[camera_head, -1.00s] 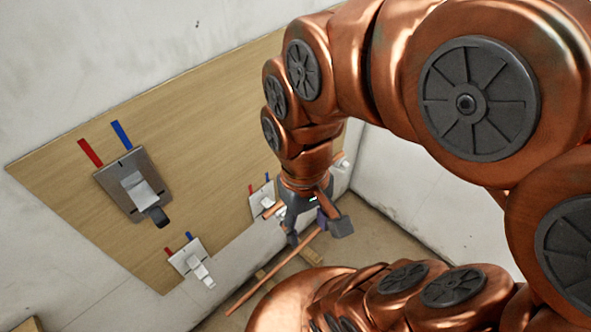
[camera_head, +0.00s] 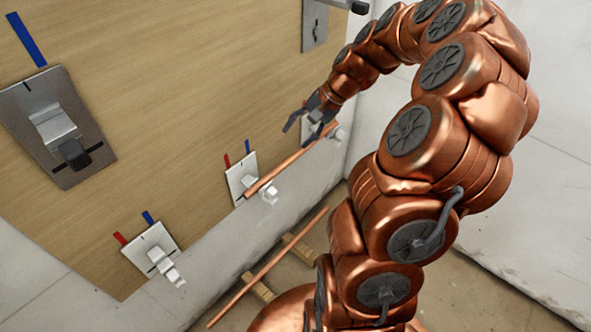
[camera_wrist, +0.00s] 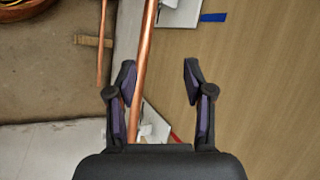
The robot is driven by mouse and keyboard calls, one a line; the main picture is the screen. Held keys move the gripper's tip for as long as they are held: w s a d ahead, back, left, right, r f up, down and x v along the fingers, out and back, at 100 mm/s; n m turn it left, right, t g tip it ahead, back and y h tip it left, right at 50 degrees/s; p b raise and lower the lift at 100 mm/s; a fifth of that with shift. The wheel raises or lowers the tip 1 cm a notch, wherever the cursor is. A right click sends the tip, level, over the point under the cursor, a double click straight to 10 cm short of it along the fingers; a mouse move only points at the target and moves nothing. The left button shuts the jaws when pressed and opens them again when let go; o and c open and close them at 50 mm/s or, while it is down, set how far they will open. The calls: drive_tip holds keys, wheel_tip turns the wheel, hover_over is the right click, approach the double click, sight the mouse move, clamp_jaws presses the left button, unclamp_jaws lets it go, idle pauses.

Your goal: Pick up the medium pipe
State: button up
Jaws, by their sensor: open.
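Two copper pipes are in view, and I cannot tell which is the medium one. One pipe (camera_head: 287,165) lies slanted across two clamp brackets on the wooden wall panel. The other pipe (camera_head: 262,273) lies low on wooden blocks on the floor. My gripper (camera_head: 298,134) is open near the upper right end of the bracket pipe. In the wrist view, my gripper (camera_wrist: 160,70) has the bracket pipe (camera_wrist: 143,55) running between its spread fingers, close to the left one. The floor pipe (camera_wrist: 101,45) shows farther off, outside the fingers.
White brackets (camera_head: 240,172) and (camera_head: 150,245) sit low on the wooden panel (camera_head: 180,100). A larger grey bracket (camera_head: 60,125) is at left, another (camera_head: 314,25) at top. Wooden blocks (camera_head: 300,248) lie on the floor. A white wall (camera_head: 530,190) stands at right.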

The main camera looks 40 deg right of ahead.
sight(298, 154)
drive_tip(key=d+f+m+t+b, duration=0.1)
drive_tip(key=d+f+m+b, duration=0.1)
drive_tip(key=d+f, duration=0.45)
drive_tip(key=shift+w+r+b+x, duration=0.15)
drive_tip(key=shift+b+x, duration=0.1)
drive_tip(key=shift+x, duration=0.9)
drive_tip(key=shift+w+b+x, duration=0.15)
drive_tip(key=shift+b+x, duration=0.05)
drive_tip(key=shift+x, duration=1)
drive_tip(key=shift+w+r+b+x, duration=0.1)
drive_tip(key=shift+w+b+x, duration=0.15)
drive_tip(key=shift+x, duration=0.9)
clamp_jaws()
